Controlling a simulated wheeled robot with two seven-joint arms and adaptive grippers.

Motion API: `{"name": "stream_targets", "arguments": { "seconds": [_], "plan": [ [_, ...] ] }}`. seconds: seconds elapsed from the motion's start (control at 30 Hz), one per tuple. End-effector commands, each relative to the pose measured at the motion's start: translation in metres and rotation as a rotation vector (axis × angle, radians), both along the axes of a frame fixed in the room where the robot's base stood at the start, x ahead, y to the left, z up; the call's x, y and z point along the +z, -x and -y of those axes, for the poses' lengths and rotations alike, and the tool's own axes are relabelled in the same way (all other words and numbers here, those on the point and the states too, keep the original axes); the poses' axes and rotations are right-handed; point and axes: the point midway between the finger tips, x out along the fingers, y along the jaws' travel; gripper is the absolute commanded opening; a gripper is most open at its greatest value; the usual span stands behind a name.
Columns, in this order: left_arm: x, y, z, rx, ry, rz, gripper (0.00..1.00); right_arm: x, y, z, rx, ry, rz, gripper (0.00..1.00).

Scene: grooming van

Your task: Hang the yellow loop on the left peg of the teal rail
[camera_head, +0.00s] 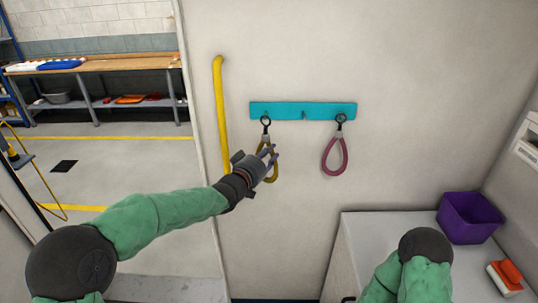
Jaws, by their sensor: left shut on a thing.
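The teal rail (285,110) is fixed to the pale wall, with dark pegs along it. The yellow loop (274,174) hangs down below the rail's left end, its dark ring (266,121) upward at the left peg. I cannot tell whether the ring is around the peg or just in front of it. My left gripper (268,158) is shut on the yellow loop and hides part of it. My right arm shows at the lower right, but its gripper is not in view.
A pink loop (334,155) hangs from the right peg. A yellow grab bar (221,110) runs down the wall left of the rail. A purple bin (468,219) and an orange-and-white brush (507,277) are on the counter (380,232) at right.

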Motion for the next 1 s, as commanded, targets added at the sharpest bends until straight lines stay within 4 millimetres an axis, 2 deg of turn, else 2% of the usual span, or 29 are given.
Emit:
{"name": "stream_targets", "arguments": {
  "seconds": [0.8,1.0],
  "plan": [
    [-0.003,-0.042,0.0,0.0,0.0,0.001,0.0,0.026,0.0,0.0,0.0,0.0,0.0,0.4],
    [-0.01,-0.05,0.0,0.0,0.0,0.001,0.0,0.023,0.0,0.0,0.0,0.0,0.0,0.4]
  ]
}}
